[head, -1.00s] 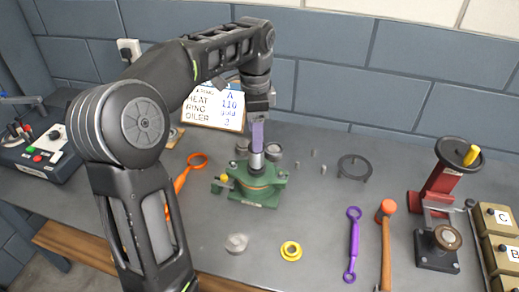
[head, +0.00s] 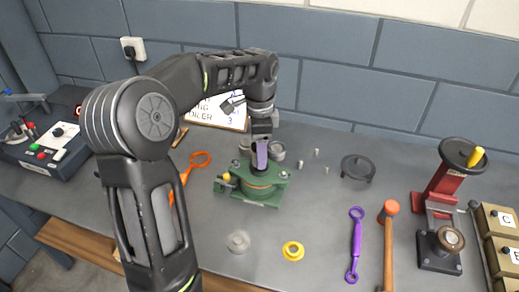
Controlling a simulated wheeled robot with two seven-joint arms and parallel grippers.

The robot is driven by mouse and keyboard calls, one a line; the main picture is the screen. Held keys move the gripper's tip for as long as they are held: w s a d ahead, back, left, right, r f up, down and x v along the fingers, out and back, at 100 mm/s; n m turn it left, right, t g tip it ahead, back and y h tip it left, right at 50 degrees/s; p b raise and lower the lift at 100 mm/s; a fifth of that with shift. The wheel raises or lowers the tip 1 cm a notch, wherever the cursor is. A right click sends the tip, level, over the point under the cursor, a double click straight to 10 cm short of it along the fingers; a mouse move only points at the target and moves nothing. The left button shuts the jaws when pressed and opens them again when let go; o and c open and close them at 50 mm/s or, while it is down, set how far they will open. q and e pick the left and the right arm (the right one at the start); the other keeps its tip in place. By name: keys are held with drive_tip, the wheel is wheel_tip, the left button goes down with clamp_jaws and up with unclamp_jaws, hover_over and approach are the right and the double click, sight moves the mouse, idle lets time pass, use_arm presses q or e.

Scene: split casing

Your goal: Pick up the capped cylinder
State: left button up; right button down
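I cannot tell surely which thing is the capped cylinder. A short silver cylinder (head: 253,158) stands upright in the green casing (head: 250,190) and is partly hidden. Two short grey round parts, a left one (head: 245,141) and a right one (head: 277,150), stand behind the casing. My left gripper (head: 262,160) points down over the casing, with a purple piece at its tip, beside or in front of the silver cylinder. It is seen edge-on, so its opening and any contact are hidden. My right gripper is not in view.
A black ring stand (head: 358,167) is at the back. A red press (head: 445,190) stands at the right.

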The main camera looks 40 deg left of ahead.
use_arm(q)
drive_tip(key=shift+f, duration=0.55)
drive_tip(key=shift+c, duration=0.4)
clamp_jaws()
